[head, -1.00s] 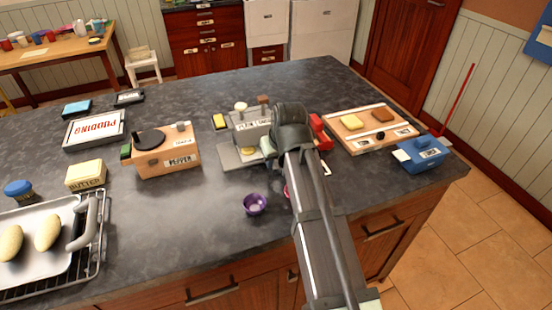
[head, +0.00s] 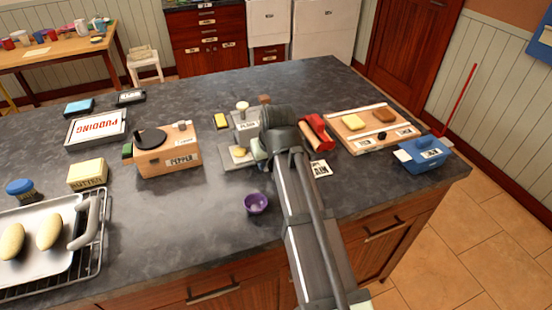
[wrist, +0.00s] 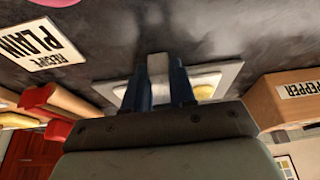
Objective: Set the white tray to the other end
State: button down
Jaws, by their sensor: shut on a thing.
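A flat pale tray (wrist: 108,92) lies under my gripper (wrist: 158,78) in the wrist view. An upright grey-white handle (wrist: 157,65) rises from it between my two dark fingers, which are shut on it. A yellow round piece (wrist: 205,91) sits on the tray's right part. In the head view the pale tray (head: 228,161) shows partly at the left of my gripper (head: 262,150), in front of a grey labelled box (head: 246,122). My wrist hides the tray's right part there. I cannot tell whether the tray is lifted.
A wooden board (head: 350,139) and a blue box (head: 424,152) are further right. A purple cup (head: 256,204) stands in front. The counter between cup and butter (head: 88,174) is clear.

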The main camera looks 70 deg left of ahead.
jog(key=shift+s, duration=1.55)
jog(key=c, duration=0.9)
grip_release()
jog(key=shift+c, duration=0.2)
jog(key=shift+r, duration=0.15)
jog(key=v, duration=1.3)
jog(key=shift+d+r, duration=0.2)
